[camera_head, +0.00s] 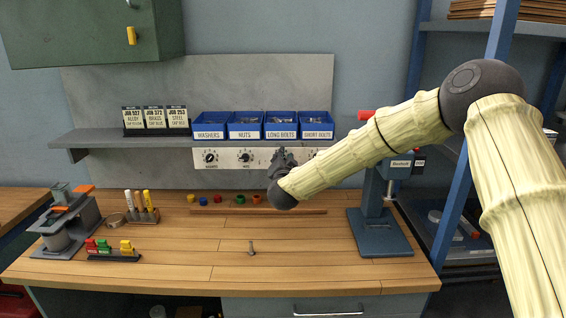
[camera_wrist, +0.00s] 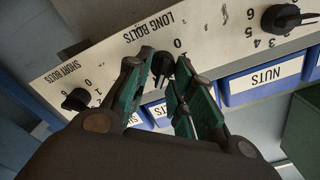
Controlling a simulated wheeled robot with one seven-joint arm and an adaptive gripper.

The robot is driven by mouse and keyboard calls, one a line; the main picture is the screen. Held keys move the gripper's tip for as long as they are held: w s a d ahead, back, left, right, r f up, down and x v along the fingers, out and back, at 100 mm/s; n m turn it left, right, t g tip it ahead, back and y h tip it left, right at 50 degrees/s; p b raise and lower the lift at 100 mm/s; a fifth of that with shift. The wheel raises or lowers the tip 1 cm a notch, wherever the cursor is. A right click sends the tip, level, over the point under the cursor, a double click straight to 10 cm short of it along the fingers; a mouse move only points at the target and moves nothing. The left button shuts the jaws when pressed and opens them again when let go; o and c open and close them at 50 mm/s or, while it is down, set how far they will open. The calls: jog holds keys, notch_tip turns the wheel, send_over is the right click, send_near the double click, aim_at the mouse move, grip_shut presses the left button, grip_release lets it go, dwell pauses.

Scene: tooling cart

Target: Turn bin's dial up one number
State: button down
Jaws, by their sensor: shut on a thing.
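The dial panel (camera_head: 225,159) is a pale strip of black dials under the blue bins. In the wrist view the picture is upside down, and the LONG BOLTS dial (camera_wrist: 162,64) sits between my fingertips. My gripper (camera_wrist: 163,76) is shut on that dial's knob, with green pads either side. In the head view my gripper (camera_head: 282,158) covers the LONG BOLTS dial. Digits 0 and 1 show near this dial; my fingers hide much of its scale, and I cannot tell its setting. The LONG BOLTS bin (camera_head: 281,121) is above it.
The NUTS dial (camera_wrist: 284,19) and SHORT BOLTS dial (camera_wrist: 76,99) flank the held one. The WASHERS dial (camera_head: 210,157) is at the panel's left. A blue press (camera_head: 379,233) stands right on the bench. Coloured pieces (camera_head: 240,199) lie below the panel, and a bolt (camera_head: 251,248) stands in front.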

jog(key=shift+d+r, duration=0.1)
jog(key=c, duration=1.5)
grip_release()
jog(key=s, duration=1.2)
jog(key=shift+d, duration=0.1)
